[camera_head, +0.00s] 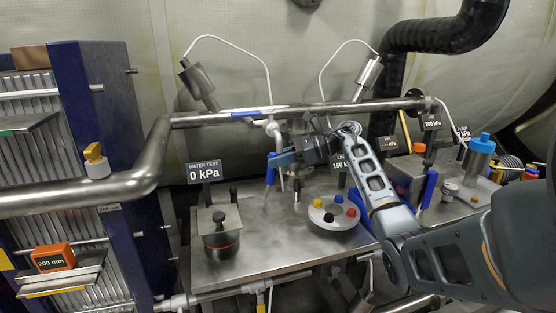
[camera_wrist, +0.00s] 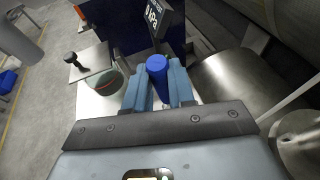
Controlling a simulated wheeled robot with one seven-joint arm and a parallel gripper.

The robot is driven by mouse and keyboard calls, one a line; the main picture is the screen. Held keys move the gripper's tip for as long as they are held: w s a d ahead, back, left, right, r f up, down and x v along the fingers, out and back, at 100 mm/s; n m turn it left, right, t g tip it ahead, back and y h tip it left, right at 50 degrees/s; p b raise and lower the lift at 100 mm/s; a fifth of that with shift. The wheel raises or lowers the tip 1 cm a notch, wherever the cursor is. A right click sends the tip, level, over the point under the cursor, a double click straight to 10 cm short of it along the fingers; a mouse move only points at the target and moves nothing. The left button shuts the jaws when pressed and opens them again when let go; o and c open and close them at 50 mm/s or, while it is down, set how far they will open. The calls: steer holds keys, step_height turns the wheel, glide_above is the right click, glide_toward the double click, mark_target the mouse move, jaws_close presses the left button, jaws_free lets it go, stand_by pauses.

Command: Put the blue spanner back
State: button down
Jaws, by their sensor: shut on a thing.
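My gripper (camera_head: 280,158) is at the middle of the head view, above the steel bench and below the long rail, with its fingers pointing left. In the wrist view my gripper (camera_wrist: 159,88) is shut on the blue spanner (camera_wrist: 157,68), whose round blue end shows between the two fingers. The rest of the spanner is hidden by the fingers. In the head view a blue upright piece (camera_head: 271,168) shows beside the fingertips; I cannot tell whether it is part of the spanner.
A steel bench (camera_head: 240,265) carries a lidded pot (camera_head: 219,230) by the "0 kPa" sign (camera_head: 204,172) and a white disc with coloured knobs (camera_head: 333,213). A thick rail (camera_head: 330,108) crosses above. An orange "200 mm" block (camera_head: 53,258) sits on the left rack.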

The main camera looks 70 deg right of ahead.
steer(key=shift+f, duration=0.3)
steer(key=c, duration=0.9)
jaws_free()
steer(key=shift+o, duration=0.2)
steer(key=b+v, duration=0.1)
steer(key=v, duration=0.7)
